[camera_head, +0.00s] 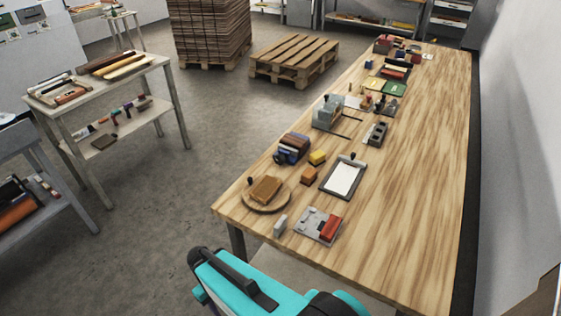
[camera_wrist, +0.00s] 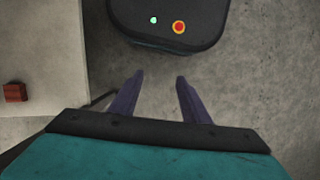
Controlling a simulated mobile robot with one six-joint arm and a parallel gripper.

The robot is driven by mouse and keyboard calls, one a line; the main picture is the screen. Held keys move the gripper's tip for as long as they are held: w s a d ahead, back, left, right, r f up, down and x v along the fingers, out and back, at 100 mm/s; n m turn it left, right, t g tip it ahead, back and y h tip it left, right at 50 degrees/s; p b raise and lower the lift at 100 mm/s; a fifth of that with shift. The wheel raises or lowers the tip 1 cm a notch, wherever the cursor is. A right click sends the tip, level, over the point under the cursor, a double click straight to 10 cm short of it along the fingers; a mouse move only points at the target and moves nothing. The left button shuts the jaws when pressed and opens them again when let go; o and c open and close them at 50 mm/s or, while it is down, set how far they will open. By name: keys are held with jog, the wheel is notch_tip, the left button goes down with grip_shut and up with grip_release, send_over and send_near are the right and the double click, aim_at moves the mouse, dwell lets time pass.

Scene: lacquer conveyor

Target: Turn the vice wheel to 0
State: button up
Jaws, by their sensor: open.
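No vice wheel can be made out for certain in either view. On the long wooden workbench (camera_head: 420,190) in the head view, a grey block-like device (camera_head: 329,112) with dark rails stands at mid-length. A smaller grey device (camera_head: 376,134) sits to its right. Either might be the vice, but both are too small to tell, and no wheel or number marking can be read. My gripper (camera_wrist: 159,92) shows in the wrist view with its two dark purple fingers apart. Nothing is between them, and they point over bare floor. The fingers are not visible in the head view.
The bench's near end holds a round wooden board (camera_head: 248,199), a clipboard (camera_head: 343,178), a grey plate with a red block (camera_head: 330,229) and small blocks. Its right side is clear. Shelved tables stand left, pallets (camera_head: 295,60) behind. A red-brown block (camera_wrist: 15,92) shows in the wrist view.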

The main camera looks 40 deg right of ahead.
jog(key=s+a+f+g+b, duration=0.1)
jog(key=s+f+g+b, duration=0.1)
jog(key=s+f, duration=0.5)
jog(key=s, duration=0.4)
jog(key=shift+f+m, duration=0.4)
jog(key=shift+a, duration=0.1)
